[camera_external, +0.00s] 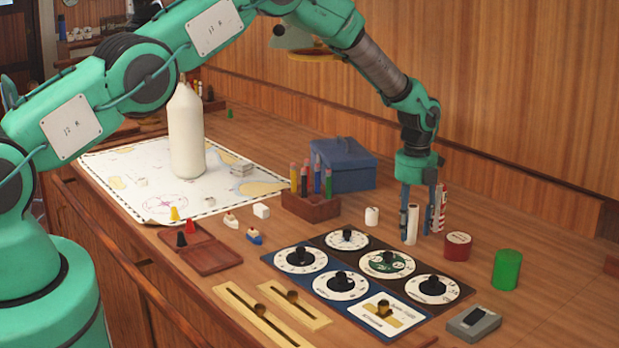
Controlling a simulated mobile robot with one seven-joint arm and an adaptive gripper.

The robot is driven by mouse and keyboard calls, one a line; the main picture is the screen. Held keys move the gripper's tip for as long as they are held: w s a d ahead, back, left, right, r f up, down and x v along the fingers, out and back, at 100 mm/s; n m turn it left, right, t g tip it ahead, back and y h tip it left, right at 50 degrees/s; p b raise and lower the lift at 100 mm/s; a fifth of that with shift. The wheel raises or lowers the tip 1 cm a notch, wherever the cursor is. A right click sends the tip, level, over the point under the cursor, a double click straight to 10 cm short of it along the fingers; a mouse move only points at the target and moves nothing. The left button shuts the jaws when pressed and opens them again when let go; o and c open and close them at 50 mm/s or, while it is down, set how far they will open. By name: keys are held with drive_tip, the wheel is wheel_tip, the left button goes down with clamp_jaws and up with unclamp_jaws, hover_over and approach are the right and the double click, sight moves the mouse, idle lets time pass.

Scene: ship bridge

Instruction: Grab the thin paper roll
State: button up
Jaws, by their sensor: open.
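A thin white paper roll (412,225) stands upright on the wooden counter, behind the dial panel. My gripper (418,212) points straight down over it with its two fingers open. The roll shows between the fingers, close to the left one, and covers part of that finger. I cannot tell whether they touch. A red-and-white striped roll (440,208) stands just right of the right finger, partly hidden by it.
A red cylinder (457,246) and a green cylinder (506,270) stand to the right. A dark dial panel (384,318) lies in front. A pen holder (311,207) and blue box (343,166) stand behind left.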

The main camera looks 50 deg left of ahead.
drive_tip(key=shift+f, duration=0.55)
drive_tip(key=shift+s, duration=0.1)
drive_tip(key=shift+r+p, duration=0.15)
drive_tip(key=shift+p, duration=0.15)
drive_tip(key=shift+r, duration=0.2)
clamp_jaws()
